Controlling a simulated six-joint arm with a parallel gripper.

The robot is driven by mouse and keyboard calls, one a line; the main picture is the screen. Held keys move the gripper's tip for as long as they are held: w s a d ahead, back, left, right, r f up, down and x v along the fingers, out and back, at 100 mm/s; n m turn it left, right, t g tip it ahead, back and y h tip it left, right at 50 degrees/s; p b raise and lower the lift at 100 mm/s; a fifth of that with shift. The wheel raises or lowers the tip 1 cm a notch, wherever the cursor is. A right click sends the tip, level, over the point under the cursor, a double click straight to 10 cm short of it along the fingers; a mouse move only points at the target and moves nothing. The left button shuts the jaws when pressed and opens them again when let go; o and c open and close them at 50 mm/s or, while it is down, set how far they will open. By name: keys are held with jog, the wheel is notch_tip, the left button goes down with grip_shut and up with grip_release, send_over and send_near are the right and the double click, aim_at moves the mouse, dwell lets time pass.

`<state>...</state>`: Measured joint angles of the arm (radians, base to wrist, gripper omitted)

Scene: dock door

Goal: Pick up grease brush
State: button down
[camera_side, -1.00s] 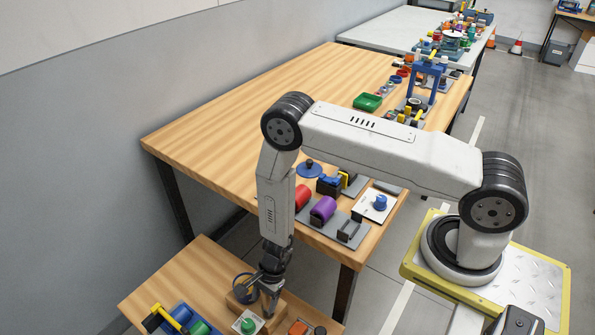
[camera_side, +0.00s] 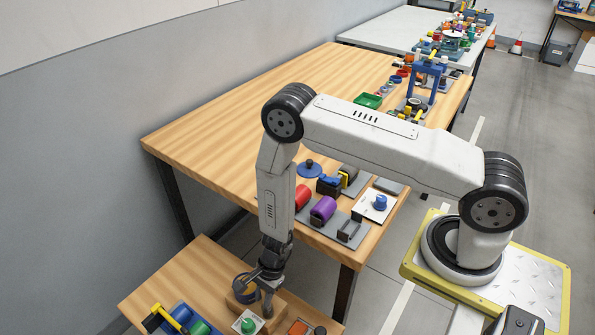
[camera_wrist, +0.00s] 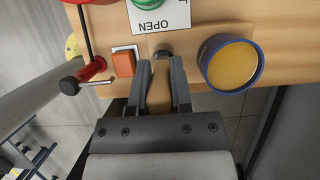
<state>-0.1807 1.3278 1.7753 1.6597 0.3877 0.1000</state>
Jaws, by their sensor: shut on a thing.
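My gripper (camera_side: 268,305) is low over the small wooden bench at the front, pointing down. In the wrist view its two fingers (camera_wrist: 161,75) are close together on both sides of a tan, handle-like piece, the grease brush (camera_wrist: 160,88). A small grey rounded part shows at the fingertips. A round blue pot with yellow-tan contents (camera_wrist: 232,66) stands just right of the fingers; it also shows in the side view (camera_side: 241,285), partly behind the gripper. The brush's lower end is hidden, and the side view does not show it clearly.
In the wrist view an orange block (camera_wrist: 123,64) is close left of the fingers, with a red-and-black lever (camera_wrist: 92,70) beyond it and a plate marked OPEN (camera_wrist: 155,17) ahead. A green button (camera_side: 247,325) is near the gripper. The big wooden table (camera_side: 230,130) stands behind.

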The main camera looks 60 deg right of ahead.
jog(key=shift+r, duration=4.25)
